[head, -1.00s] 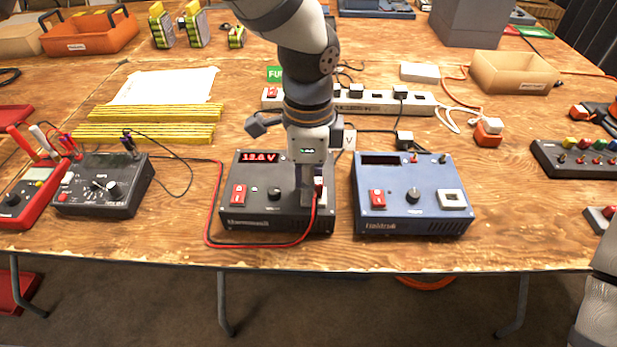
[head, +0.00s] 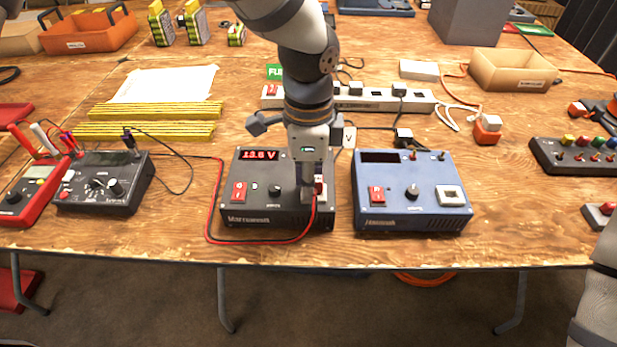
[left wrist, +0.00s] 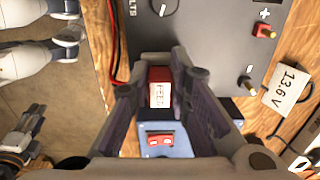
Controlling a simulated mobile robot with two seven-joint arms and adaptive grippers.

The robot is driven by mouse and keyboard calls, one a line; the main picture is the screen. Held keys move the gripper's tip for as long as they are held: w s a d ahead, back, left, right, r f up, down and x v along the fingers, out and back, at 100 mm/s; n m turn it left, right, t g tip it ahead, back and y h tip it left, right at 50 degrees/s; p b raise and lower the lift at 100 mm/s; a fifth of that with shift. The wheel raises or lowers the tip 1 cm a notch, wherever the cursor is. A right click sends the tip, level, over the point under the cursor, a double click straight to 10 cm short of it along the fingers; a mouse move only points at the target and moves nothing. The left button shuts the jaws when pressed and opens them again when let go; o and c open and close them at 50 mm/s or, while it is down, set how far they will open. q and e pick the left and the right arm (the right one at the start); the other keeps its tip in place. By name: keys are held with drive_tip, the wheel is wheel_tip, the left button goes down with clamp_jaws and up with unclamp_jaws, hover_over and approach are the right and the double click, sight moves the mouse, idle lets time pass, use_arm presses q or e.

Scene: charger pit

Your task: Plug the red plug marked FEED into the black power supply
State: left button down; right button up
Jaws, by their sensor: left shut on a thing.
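The black power supply (head: 262,208) stands near the table's front edge, its display lit at 13.6 V. My left gripper (head: 311,194) points down over the supply's right front part. It is shut on the red plug (left wrist: 160,88), whose FEED label faces the wrist camera. A little of the red plug (head: 320,186) shows beside the finger in the head view. The socket is hidden under the plug and fingers, so I cannot tell whether the plug is in it. A dark shape that looks like my right gripper (left wrist: 25,138) shows low left in the wrist view.
A blue supply (head: 411,208) stands close on the right, with a narrow gap. A red cable (head: 208,205) loops around the black supply's left and front. A grey meter box (head: 105,182) and a power strip (head: 370,103) are nearby.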

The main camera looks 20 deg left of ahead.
use_arm(q)
drive_tip(key=c, duration=1.4)
unclamp_jaws()
drive_tip(key=o, duration=0.3)
drive_tip(key=shift+r, duration=3.75)
use_arm(e)
drive_tip(key=shift+w+r, duration=0.25)
